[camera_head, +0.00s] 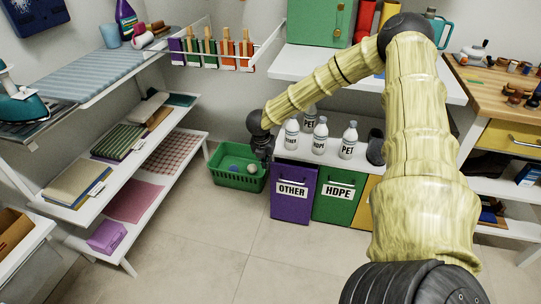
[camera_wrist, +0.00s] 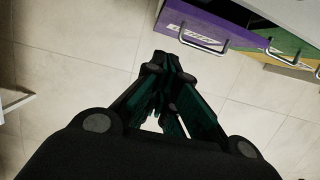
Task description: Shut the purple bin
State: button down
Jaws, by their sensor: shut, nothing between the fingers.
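The purple bin (camera_head: 292,207) with the white "OTHER" label sits under the white counter, left of the green bin, in the head view. Its purple front (camera_wrist: 222,33) and metal handle (camera_wrist: 204,42) show at the top of the wrist view. I cannot tell clearly whether its front stands out from its neighbours. My gripper (camera_head: 263,152) is above the green basket and left of the purple bin's upper edge. In the wrist view the fingers (camera_wrist: 170,64) are together and empty, over floor in the picture, just below and left of the purple front, with a gap showing.
The green "HDPE" bin (camera_head: 337,208) and a yellow bin (camera_head: 371,192) stand right of the purple one. A green basket (camera_head: 238,177) is on the floor to the left. The tiled floor (camera_head: 225,250) in front is clear.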

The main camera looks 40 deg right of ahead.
jog(key=s+f+n+g+h+b, duration=0.3)
jog(key=f+n+g+h+b, duration=0.25)
jog(key=f+h+b, duration=0.55)
jog(key=w+a+n+h+b, duration=0.35)
jog(key=a+b, duration=0.35)
jog(key=b, duration=0.7)
send_near(287, 168)
jog(key=s+d, duration=0.1)
jog(key=s, duration=0.3)
jog(key=shift+t+h, duration=0.35)
jog(key=shift+t, duration=0.1)
jog(key=shift+w+d+f+b, duration=0.1)
jog(key=shift+w+d+b, duration=0.35)
jog(key=shift+w+d, duration=0.3)
jog(key=shift+w+d+f+b, duration=0.15)
jog(key=shift+w+d+b, duration=0.35)
jog(key=shift+d, duration=0.5)
